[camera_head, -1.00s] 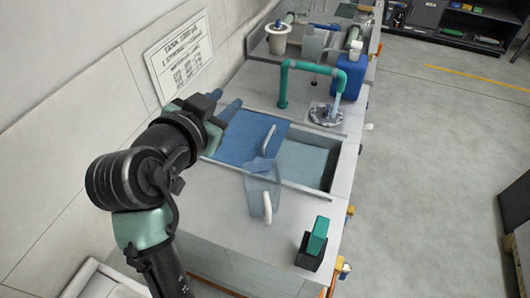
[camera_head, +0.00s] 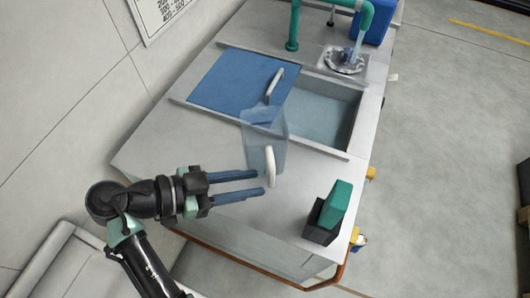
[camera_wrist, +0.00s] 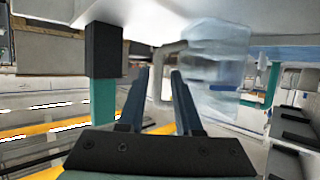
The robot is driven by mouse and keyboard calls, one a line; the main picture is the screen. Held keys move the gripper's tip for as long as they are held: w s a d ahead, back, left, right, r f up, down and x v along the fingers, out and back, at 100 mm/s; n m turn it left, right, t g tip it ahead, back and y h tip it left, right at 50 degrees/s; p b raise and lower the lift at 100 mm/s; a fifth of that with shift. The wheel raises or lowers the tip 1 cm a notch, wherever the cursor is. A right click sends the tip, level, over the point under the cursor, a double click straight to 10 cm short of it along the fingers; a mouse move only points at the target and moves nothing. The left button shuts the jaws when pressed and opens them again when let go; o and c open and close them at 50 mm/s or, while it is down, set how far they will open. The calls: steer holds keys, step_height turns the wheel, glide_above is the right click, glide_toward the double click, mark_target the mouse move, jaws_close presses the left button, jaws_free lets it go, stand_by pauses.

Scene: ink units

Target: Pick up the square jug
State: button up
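The square jug (camera_head: 262,130) is a clear, bluish, see-through vessel with a white handle (camera_head: 270,166) on its near side. It stands on the grey counter in front of the sink. It also shows at the upper right in the wrist view (camera_wrist: 215,68). My gripper (camera_head: 262,184) is open, with its two blue fingers apart and nothing between them. In the head view its fingertips are close to the left of the handle; I cannot tell whether they touch it. In the wrist view the jug lies beyond and to the right of the fingers (camera_wrist: 161,80).
A black and green block-shaped item (camera_head: 327,215) stands to the right on the counter (camera_head: 160,140). Behind the jug are a sink basin (camera_head: 325,105) with a blue sliding cover (camera_head: 230,80), a running green tap (camera_head: 294,25) and a blue container (camera_head: 372,25).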

steer(key=x, duration=0.3)
steer(key=shift+d, duration=0.15)
steer(key=shift+f+p+x, duration=0.2)
steer(key=shift+p+x, duration=0.1)
steer(key=shift+x, duration=1.05)
steer(key=shift+f+p+x, duration=0.2)
steer(key=shift+p+x, duration=0.05)
steer(key=shift+x, duration=1.1)
steer(key=shift+s, duration=0.1)
jaws_close()
